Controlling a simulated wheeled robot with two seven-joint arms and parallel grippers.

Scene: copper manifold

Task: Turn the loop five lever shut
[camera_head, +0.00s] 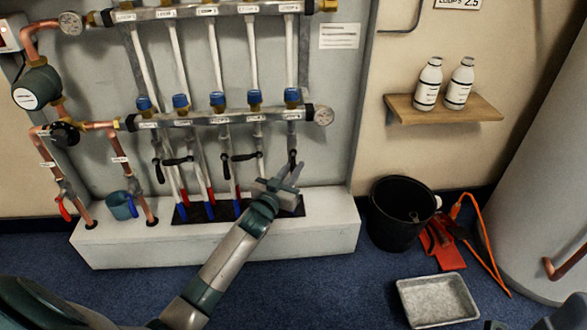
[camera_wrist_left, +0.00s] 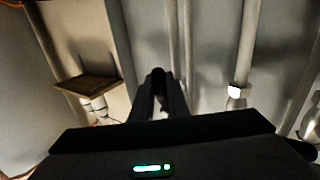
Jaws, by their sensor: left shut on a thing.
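The loop five lever (camera_head: 293,157) is the rightmost black lever under the lower manifold bar (camera_head: 215,116). It points roughly downward along its pipe. My left gripper (camera_head: 291,174) reaches up from below and is shut on it. In the left wrist view, the dark fingers (camera_wrist_left: 163,92) are close together around the black lever end, and the exact contact is hard to make out.
Neighbouring black levers hang to the left; the loop four lever (camera_head: 245,157) lies sideways. White pipes run above and below. A white plinth (camera_head: 225,245) stands beneath. A black bucket (camera_head: 397,222), metal tray (camera_head: 438,300) and shelf (camera_head: 450,110) with two bottles are at right.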

